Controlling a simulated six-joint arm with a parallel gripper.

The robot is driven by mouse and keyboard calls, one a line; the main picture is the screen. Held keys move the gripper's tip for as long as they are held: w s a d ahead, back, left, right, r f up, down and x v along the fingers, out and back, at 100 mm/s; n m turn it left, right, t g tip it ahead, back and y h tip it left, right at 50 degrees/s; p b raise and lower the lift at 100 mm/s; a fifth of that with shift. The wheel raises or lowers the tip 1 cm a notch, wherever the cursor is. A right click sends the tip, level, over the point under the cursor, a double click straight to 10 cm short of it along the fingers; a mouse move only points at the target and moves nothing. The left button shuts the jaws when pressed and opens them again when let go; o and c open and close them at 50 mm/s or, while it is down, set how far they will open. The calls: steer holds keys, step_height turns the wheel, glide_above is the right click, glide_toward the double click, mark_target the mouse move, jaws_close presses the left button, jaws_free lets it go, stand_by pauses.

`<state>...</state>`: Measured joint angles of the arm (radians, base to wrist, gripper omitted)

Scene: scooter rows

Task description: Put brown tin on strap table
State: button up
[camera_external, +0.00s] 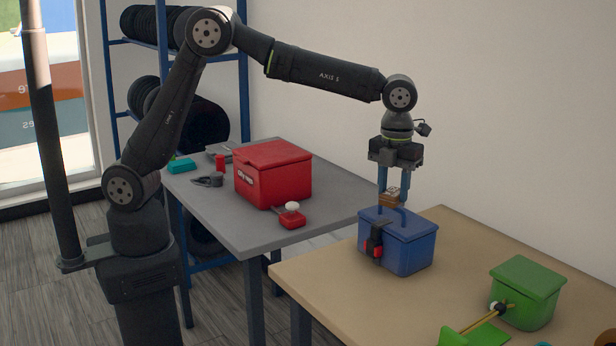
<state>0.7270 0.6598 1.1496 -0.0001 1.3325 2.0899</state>
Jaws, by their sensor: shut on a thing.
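My gripper (391,190) points straight down above a blue box at the left end of the tan table (450,245). Its blue fingers are shut on a small brown tin (389,199) with a paler top. The tin is at the height of the blue box's lid, over or just behind it; I cannot tell whether they touch. The grey table (330,225) stands to the left, farther back. I cannot tell from this view which table is called the strap table.
The blue box (408,250) has a black and red item (373,243) at its front. A green box (526,291) stands on the tan table at right. A red box (273,173) and a red item with a white knob (292,216) sit on the grey table.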

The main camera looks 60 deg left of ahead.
steer(key=s+d+m, duration=0.4)
steer(key=s+d, duration=1)
steer(key=s, duration=0.5)
glide_above(400, 298)
step_height(400, 298, down, 12)
steer(key=shift+s, duration=0.15)
steer(key=shift+f, duration=2)
steer(key=shift+f, duration=0.2)
steer(key=o, duration=1)
